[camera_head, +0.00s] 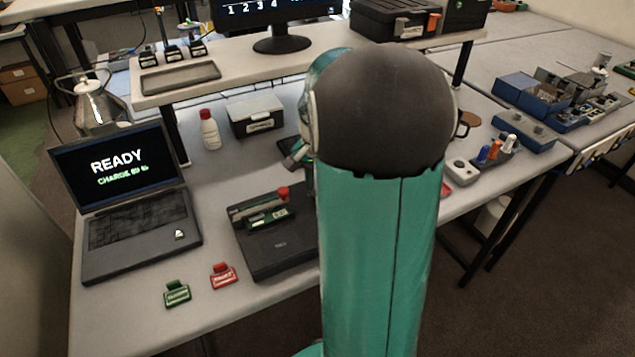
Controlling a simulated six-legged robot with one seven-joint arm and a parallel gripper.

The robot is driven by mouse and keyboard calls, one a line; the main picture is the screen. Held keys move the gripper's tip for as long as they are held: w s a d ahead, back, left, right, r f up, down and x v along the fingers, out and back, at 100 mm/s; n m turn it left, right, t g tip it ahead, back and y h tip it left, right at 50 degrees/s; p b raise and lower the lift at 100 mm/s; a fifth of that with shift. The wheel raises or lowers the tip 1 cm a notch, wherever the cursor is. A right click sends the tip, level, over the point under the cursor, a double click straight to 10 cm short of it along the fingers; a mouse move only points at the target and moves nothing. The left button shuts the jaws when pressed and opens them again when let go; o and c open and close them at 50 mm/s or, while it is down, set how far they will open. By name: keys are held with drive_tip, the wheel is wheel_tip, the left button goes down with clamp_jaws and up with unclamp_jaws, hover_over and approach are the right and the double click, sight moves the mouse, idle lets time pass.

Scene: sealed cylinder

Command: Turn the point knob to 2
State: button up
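I cannot make out a knob marked as the point knob. A monitor (275,15) on the raised shelf shows the numbers 1 2 3 4. What looks like part of my gripper (296,156) shows at the left edge of my arm, above and behind the device. Its fingers are mostly hidden.
A laptop (125,190) reading READY stands at the left. Green (177,293) and red (222,275) tags lie at the front. A red-capped bottle (209,130) and grey box (255,115) stand behind. Blue bins (530,95) are at the right.

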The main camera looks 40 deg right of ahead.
drive_tip(key=o, duration=1)
wheel_tip(320, 180, up, 14)
drive_tip(key=shift+f, duration=0.1)
idle(0.4)
